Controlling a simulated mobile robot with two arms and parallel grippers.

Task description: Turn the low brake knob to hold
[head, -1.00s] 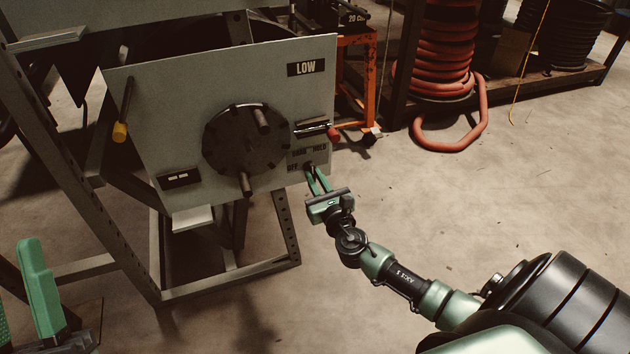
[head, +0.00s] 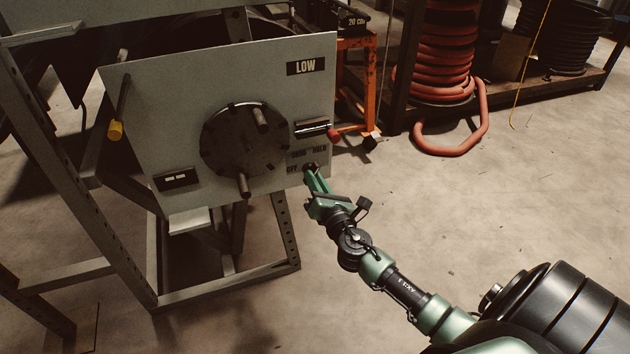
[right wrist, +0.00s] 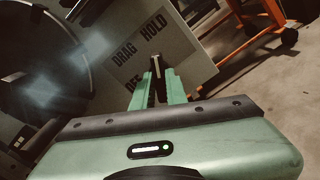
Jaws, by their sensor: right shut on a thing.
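The low brake knob (head: 309,167) is a small dark knob at the lower right of the grey panel (head: 180,100) marked LOW. Labels OFF, DRAG and HOLD stand around it. My right gripper (head: 312,174) is shut on the knob, with its hand rolled at an angle to the panel. In the right wrist view the dark knob (right wrist: 156,66) stands between the green fingers, below the HOLD label (right wrist: 153,26) and right of DRAG (right wrist: 124,51). The fingers hide part of the knob, and I cannot tell which label it points to. My left gripper is not in view.
A dark round wheel (head: 230,150) with handle pegs is left of the knob. A red-tipped lever (head: 331,134) sits just above it, and a yellow-tipped lever (head: 115,130) is at the panel's left. The floor (head: 420,210) to the right is clear.

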